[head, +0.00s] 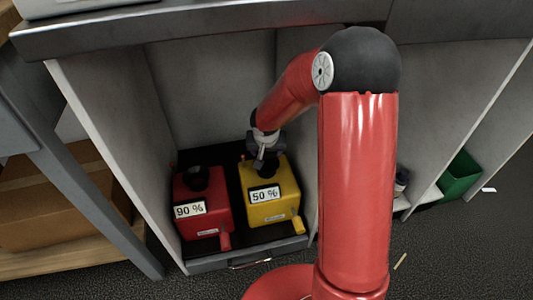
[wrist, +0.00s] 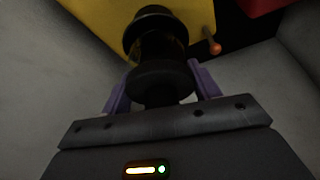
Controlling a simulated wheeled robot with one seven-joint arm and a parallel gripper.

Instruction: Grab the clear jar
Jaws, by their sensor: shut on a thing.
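A small jar (wrist: 160,46) with a see-through middle and black ends shows in the wrist view, in front of a yellow container. My gripper (wrist: 159,82) has its two purple fingers on either side of the jar's near black end and is shut on it. In the head view my gripper (head: 263,157) is above the back of the yellow container (head: 272,188) marked 50 %. The jar cannot be made out there. Whether it touches the yellow container I cannot tell.
A red container (head: 207,217) marked 90 %, with a black cap, stands left of the yellow one. Both are on a dark tray (head: 262,250) between the pale walls of a cabinet bay. A grey counter edge (head: 200,24) hangs above. A green bin (head: 461,176) is at right.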

